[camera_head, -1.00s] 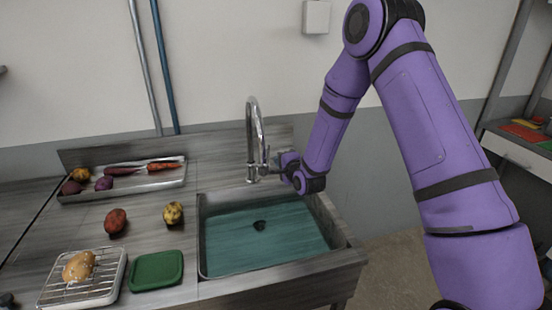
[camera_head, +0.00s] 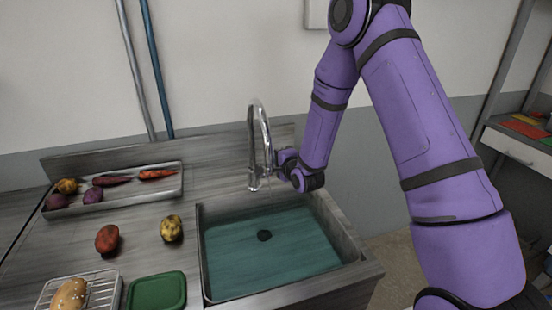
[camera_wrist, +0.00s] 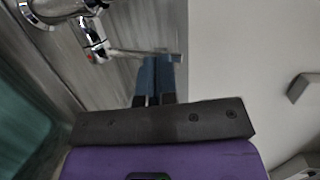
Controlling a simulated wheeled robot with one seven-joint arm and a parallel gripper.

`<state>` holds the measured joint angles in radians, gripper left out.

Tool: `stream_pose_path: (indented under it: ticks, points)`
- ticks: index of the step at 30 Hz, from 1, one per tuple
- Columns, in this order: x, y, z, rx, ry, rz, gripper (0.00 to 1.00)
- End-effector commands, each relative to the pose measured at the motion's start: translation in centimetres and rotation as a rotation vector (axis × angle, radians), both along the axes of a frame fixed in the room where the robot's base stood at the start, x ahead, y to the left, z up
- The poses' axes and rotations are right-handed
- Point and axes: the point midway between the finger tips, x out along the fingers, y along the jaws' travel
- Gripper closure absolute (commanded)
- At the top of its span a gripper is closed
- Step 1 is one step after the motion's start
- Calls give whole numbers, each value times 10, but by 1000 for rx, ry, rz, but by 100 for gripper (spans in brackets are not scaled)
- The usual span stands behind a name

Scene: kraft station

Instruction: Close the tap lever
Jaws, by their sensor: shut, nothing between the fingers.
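The tap (camera_head: 258,140) is a tall chrome gooseneck at the back of the sink. In the wrist view its chrome base (camera_wrist: 92,38) is at the upper left, with a thin lever (camera_wrist: 140,54) sticking out to the right. My gripper (camera_wrist: 156,62) is shut and empty, its blue fingertips right at the lever near its outer end. They look close to touching it, but contact cannot be told. In the head view my gripper (camera_head: 279,158) is just right of the tap, and the lever is hard to make out there.
The sink (camera_head: 268,245) has a teal-looking basin with a dark drain. To the left are a metal tray (camera_head: 120,200) of vegetables, two loose potatoes, a green-lidded box (camera_head: 157,291) and a wire rack (camera_head: 102,290). A wall stands behind the counter.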

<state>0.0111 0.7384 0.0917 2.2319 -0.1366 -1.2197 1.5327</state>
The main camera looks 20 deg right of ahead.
Motion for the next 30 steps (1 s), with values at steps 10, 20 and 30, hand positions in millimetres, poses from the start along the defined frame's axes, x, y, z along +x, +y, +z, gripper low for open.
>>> stream_pose_path:
  ticks: [10,20,30]
  points:
    - [21,0,5,2,-1,-2,100]
    - [25,2,9,0,-8,-1,100]
    - [14,2,6,-1,-9,1,100]
